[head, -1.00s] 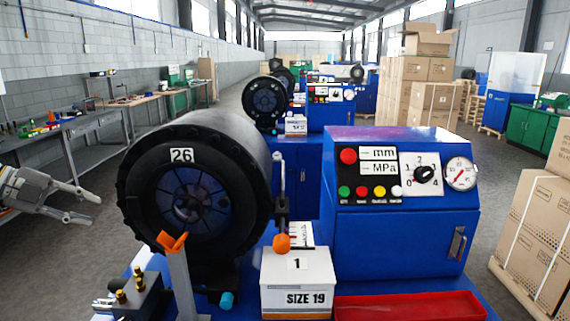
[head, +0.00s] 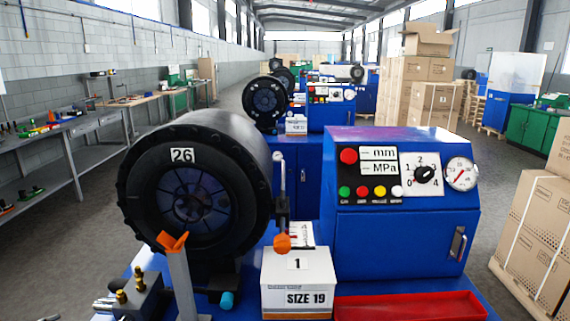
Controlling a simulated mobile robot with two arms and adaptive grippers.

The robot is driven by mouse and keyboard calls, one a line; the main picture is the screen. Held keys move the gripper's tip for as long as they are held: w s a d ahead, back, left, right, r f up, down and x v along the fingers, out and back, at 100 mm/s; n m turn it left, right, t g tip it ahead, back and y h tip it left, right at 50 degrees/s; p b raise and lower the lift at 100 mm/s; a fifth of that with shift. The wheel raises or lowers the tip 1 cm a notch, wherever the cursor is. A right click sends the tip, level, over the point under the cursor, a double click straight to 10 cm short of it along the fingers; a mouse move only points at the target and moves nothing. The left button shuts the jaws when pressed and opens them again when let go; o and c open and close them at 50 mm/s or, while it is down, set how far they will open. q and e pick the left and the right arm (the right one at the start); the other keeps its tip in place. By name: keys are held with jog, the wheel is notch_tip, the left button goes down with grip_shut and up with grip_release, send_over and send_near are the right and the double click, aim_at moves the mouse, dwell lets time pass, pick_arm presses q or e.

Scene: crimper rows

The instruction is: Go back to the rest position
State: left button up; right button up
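Neither of my grippers is in the head view. The crimper's round black head (head: 195,190), labelled 26, stands at the centre left on a blue base. Its blue control box (head: 400,215) stands to the right, with a red button, several coloured buttons, a dial knob and a gauge. A white box (head: 297,280) marked 1 and SIZE 19 sits in front of the machine. An orange-topped stand (head: 177,270) is before the black head, beside brass fittings (head: 122,297) at the lower left.
A red tray (head: 410,306) lies at the front right of the blue base. Strapped cartons (head: 540,235) stand at the right. A long workbench (head: 75,130) runs along the left wall. More crimpers (head: 265,97) stand behind. The floor (head: 75,230) left of the machine is clear.

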pick_arm(q)
jog(key=s+a+f+n+g+y, duration=0.25)
jog(key=s+a+f, duration=0.3)
jog(key=s, duration=0.45)
jog(key=s+a+f+n+g+y, duration=0.1)
jog(key=s+a+f+g+y, duration=0.15)
jog(key=s+a+f, duration=0.55)
jog(key=s+a+f+n+g+y, duration=0.2)
jog(key=s+a+y, duration=0.1)
jog(key=s, duration=0.9)
jog(key=s+a+n+g+y, duration=0.15)
jog(key=s+a+g, duration=0.25)
jog(key=s, duration=1.1)
jog(key=s+d+f+n+h, duration=0.1)
jog(key=s+d+f+h, duration=0.15)
jog(key=d+f, duration=1)
jog(key=s+d+f+n+h, duration=0.1)
jog(key=s+d+f+h, duration=0.15)
jog(key=d+f, duration=1)
jog(key=s+d+f+n+h, duration=0.1)
jog(key=d+h, duration=0.1)
jog(key=d, duration=1.6)
jog(key=s+d+f+n+g+h, duration=0.1)
jog(key=d+f+h, duration=0.1)
jog(key=d, duration=1.5)
jog(key=shift+d, duration=0.4)
